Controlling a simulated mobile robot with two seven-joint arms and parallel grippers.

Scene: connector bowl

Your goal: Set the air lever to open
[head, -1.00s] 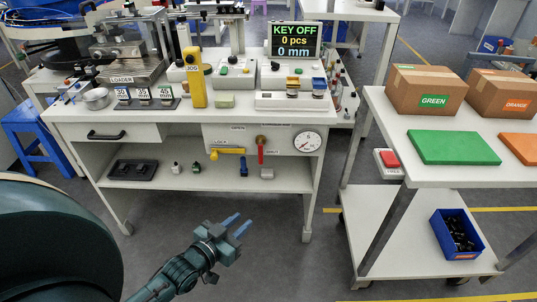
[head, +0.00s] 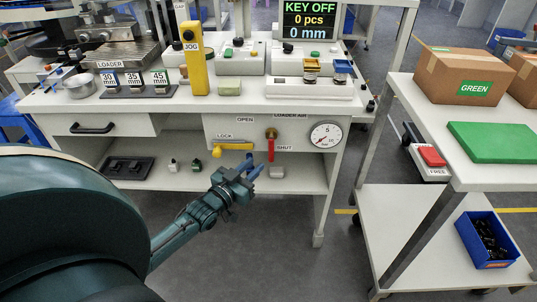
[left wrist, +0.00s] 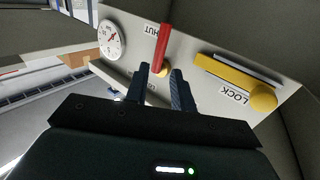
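The air lever (head: 271,149) is a red handle on a brass valve on the bench's front panel. It hangs straight down, beside the SHUT label (head: 284,148); the OPEN label (head: 245,120) is up and left. My left gripper (head: 252,168) is just left of and below the lever in the head view, its two blue fingers apart. In the left wrist view the red lever (left wrist: 164,46) shows beyond the open fingers (left wrist: 161,76), with brass visible between them. Contact cannot be told. My right gripper is not in view.
A yellow LOCK handle (head: 232,147) is left of the lever and a pressure gauge (head: 325,135) is right of it. The shelf below (head: 190,182) holds small parts. A cart (head: 440,215) stands at the right. The floor before the bench is open.

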